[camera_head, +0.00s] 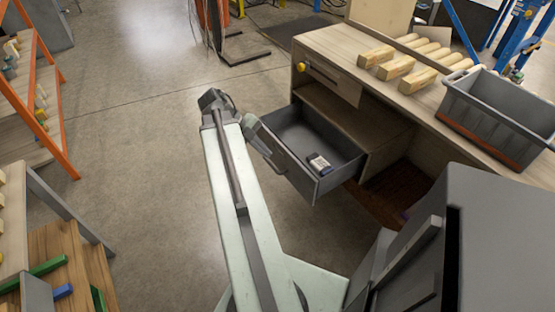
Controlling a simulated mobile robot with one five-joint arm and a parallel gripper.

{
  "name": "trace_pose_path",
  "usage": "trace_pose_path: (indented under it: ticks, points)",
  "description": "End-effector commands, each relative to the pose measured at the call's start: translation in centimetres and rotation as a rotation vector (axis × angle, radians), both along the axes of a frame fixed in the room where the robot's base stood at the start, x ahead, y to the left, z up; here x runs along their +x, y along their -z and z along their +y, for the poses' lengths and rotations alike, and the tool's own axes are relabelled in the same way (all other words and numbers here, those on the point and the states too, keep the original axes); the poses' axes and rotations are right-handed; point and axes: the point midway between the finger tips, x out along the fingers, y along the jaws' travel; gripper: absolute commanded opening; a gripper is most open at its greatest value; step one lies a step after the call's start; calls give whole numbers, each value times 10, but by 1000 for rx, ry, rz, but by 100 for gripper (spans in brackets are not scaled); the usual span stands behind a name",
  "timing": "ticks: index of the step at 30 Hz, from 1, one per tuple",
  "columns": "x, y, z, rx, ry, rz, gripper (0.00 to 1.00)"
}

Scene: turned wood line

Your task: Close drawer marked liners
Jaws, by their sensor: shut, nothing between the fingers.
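A grey drawer (335,158) stands pulled out from the wooden workbench. Its front, with a bar handle (291,181), faces the lower left. I cannot read any marking on it. A small dark-and-white item (319,163) lies inside near the front right corner. My pale arm reaches up from the bottom of the view. My gripper (259,137) is at the drawer front's far left end, partly hidden by my arm. It looks shut and empty. I cannot tell whether it touches the front.
A closed drawer (328,78) with a yellow knob sits higher in the workbench (330,40). Wood blocks (393,67) and a grey bin (497,100) stand on top. An orange-framed rack (45,130) is at left. The concrete floor (150,130) left of the drawer is clear.

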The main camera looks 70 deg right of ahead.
Motion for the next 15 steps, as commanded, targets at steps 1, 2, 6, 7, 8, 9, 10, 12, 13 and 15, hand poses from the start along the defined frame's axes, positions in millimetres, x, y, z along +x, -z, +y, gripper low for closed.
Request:
trace_pose_path:
  ticks: [1,2,6,7,8,9,10,12,13,15]
  points:
    - [-6,15,-1,0,2,0,0]
    - [-9,20,-2,0,2,0,0]
    - [-27,47,-8,0,1,-1,0]
    - [-30,53,-9,1,0,0,0]
    - [-34,58,-10,1,0,0,0]
    - [-40,65,-12,1,1,0,0]
    - [-43,70,-13,1,1,0,0]
    - [-51,81,-16,1,0,0,0]
    - [-54,78,-20,1,0,0,0]
    - [-59,71,-33,0,2,0,0]
